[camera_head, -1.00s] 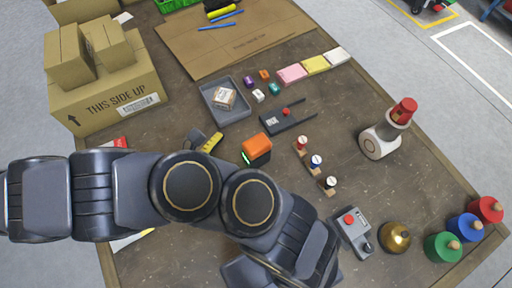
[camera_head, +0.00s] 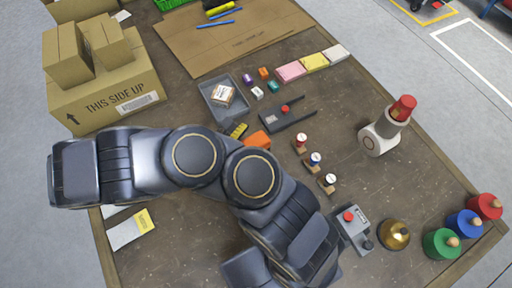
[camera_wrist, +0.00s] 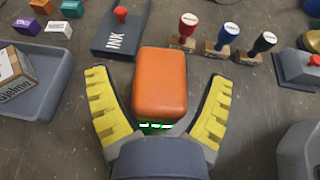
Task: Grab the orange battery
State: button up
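The orange battery (camera_wrist: 160,82) stands on the table, an orange block with a strip of green light at its near lower edge in the wrist view. In the head view the battery (camera_head: 258,140) is partly hidden behind my arm. My gripper (camera_wrist: 158,76) is open, with one yellow-padded finger on each side of the battery. Gaps show between both fingers and the battery. In the head view only one yellow finger shows, just left of the battery; the rest of my gripper is hidden by the arm.
A grey tray (camera_wrist: 40,75) with a small box is at the left. A grey device with a red button (camera_head: 350,225) is near my arm.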

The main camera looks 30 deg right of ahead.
jog(key=c, duration=0.9)
jog(key=shift+r, duration=0.15)
